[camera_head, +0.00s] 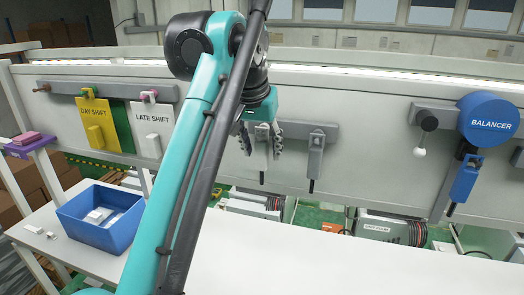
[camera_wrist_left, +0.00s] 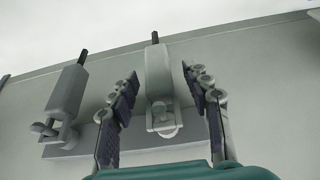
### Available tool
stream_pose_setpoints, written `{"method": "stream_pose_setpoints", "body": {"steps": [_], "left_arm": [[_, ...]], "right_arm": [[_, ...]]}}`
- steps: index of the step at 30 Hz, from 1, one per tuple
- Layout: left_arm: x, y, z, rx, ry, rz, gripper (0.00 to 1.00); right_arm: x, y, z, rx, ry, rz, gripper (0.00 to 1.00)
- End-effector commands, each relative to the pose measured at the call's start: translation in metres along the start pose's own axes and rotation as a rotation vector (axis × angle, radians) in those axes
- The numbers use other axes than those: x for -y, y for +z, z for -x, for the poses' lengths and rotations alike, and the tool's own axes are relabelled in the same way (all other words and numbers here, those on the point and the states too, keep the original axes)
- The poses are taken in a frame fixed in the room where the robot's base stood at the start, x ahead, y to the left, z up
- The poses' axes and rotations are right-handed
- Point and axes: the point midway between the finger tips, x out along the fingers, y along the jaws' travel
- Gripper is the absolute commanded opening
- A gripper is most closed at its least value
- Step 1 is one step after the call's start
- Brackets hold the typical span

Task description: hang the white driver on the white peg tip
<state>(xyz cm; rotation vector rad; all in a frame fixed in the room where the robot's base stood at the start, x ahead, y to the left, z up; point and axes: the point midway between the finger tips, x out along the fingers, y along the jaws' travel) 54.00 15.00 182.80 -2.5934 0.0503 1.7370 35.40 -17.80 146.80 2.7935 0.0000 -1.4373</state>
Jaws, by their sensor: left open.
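Two pale grey drivers with black tips hang tip-down on a grey wall rail. One driver (camera_head: 262,160) is at my left gripper, and the other driver (camera_head: 315,158) hangs just to its right. My left gripper (camera_head: 263,150) points down with its fingers apart. In the left wrist view, the first driver (camera_wrist_left: 157,70) stands between the open fingers (camera_wrist_left: 160,90), with no clear contact, and the second driver (camera_wrist_left: 66,95) is to the left. A pale round peg end (camera_wrist_left: 167,130) shows at the first driver's hook. I cannot tell which driver counts as white.
A blue bin (camera_head: 80,222) sits on the white table (camera_head: 290,260) at the left. The table's middle is clear.

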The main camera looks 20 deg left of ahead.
Motion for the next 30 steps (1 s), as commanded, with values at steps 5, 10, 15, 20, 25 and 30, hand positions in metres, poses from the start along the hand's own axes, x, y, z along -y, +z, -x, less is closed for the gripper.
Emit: {"method": "stream_pose_setpoints", "body": {"steps": [5, 10, 15, 20, 25, 30], "left_arm": [[0.0, -0.001, 0.023, 0.0, 0.0, 0.0, 0.49], [0.0, 0.006, 0.041, 0.0, 0.0, 0.0, 0.49], [0.0, 0.025, 0.048, 0.0, 0.0, 0.0, 0.49], [0.0, 0.053, 0.059, 0.0, 0.0, 0.0, 0.49], [0.0, 0.083, 0.071, 0.0, 0.0, 0.0, 0.49], [0.0, 0.104, 0.08, 0.0, 0.0, 0.0, 0.49]], "right_arm": [[0.0, 0.0, 0.0, 0.0, 0.0, 0.0, 0.4], [0.0, 0.0, 0.0, 0.0, 0.0, 0.0, 0.4], [0.0, 0.0, 0.0, 0.0, 0.0, 0.0, 0.4], [0.0, 0.0, 0.0, 0.0, 0.0, 0.0, 0.4], [0.0, 0.0, 0.0, 0.0, 0.0, 0.0, 0.4], [0.0, 0.0, 0.0, 0.0, 0.0, 0.0, 0.4]]}}
